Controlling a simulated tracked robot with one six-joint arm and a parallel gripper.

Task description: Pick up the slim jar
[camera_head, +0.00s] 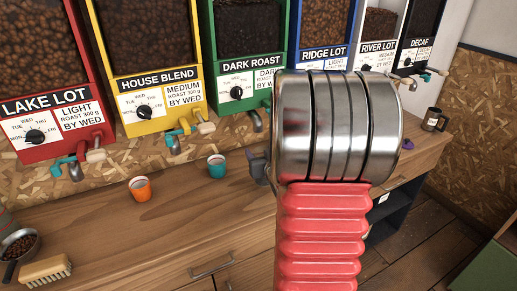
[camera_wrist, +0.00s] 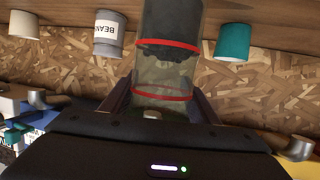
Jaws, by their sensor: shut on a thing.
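The slim jar (camera_wrist: 168,58) shows in the wrist view as a clear narrow cylinder with red bands and dark contents. It stands between the two fingers of my gripper (camera_wrist: 163,92), which is shut on it. Its far end runs out of the top of the wrist picture, so I cannot tell whether it touches the counter. In the head view my arm hides the jar and most of the gripper.
A teal cup (camera_head: 217,166) and an orange cup (camera_head: 139,188) stand on the counter (camera_head: 100,235). A bean scoop (camera_head: 20,245) and brush (camera_head: 46,270) lie front left. Bean dispensers (camera_head: 150,70) line the back. A dark mug (camera_head: 434,119) stands right.

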